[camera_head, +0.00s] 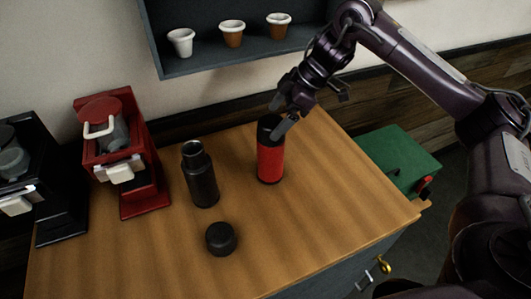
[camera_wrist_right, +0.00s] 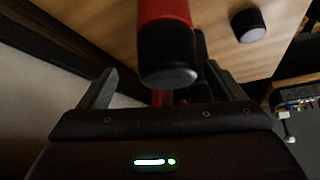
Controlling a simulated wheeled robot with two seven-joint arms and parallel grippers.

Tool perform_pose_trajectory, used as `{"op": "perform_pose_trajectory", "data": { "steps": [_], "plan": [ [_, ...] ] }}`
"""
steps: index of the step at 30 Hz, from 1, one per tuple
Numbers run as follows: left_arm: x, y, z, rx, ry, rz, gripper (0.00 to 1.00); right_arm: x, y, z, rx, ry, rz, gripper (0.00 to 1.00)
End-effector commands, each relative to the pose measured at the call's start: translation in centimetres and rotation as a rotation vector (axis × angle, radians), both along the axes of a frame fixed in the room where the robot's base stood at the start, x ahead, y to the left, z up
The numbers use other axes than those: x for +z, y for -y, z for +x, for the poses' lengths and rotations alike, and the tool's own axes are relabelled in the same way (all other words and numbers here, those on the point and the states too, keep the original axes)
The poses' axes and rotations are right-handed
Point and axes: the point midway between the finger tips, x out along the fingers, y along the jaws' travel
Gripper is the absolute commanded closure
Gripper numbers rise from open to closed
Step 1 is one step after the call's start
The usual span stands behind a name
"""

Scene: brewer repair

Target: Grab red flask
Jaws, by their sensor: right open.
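The red flask (camera_head: 270,160) with a black top stands upright on the wooden counter. In the right wrist view the flask (camera_wrist_right: 165,12) points its black lid end toward the camera, between my two fingers. My right gripper (camera_head: 279,116) is open at the flask's top, with one finger in front of the black part in the head view. Its fingers also show apart in the right wrist view (camera_wrist_right: 160,72), and I cannot tell whether they touch the flask. My left gripper is not in view.
A black flask (camera_head: 201,178) stands left of the red one, with a loose black lid (camera_head: 221,238) in front. A red brewer (camera_head: 140,195) and a black brewer (camera_head: 62,200) stand further left. A shelf (camera_head: 205,62) with three cups hangs behind. A green box (camera_head: 400,155) is at right.

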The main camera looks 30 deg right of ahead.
Motion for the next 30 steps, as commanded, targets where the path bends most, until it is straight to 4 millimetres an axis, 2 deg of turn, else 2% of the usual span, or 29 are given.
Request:
{"op": "perform_pose_trajectory", "data": {
  "steps": [3,8,13,20,30],
  "plan": [
    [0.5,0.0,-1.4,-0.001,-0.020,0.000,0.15,-1.0,-0.8,0.1,0.001,-0.002,-0.001,0.12],
    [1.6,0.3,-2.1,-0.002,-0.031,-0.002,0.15,-3.0,-2.2,0.2,0.001,-0.002,0.000,0.12],
    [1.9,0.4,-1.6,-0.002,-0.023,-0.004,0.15,-4.4,-2.9,0.6,0.000,0.000,0.000,0.12],
    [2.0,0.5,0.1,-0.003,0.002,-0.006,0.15,-4.6,-2.9,0.7,-0.001,0.002,0.000,0.12],
    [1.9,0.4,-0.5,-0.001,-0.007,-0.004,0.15,-4.6,-2.9,0.7,-0.001,0.002,0.000,0.57]
  ]
}}
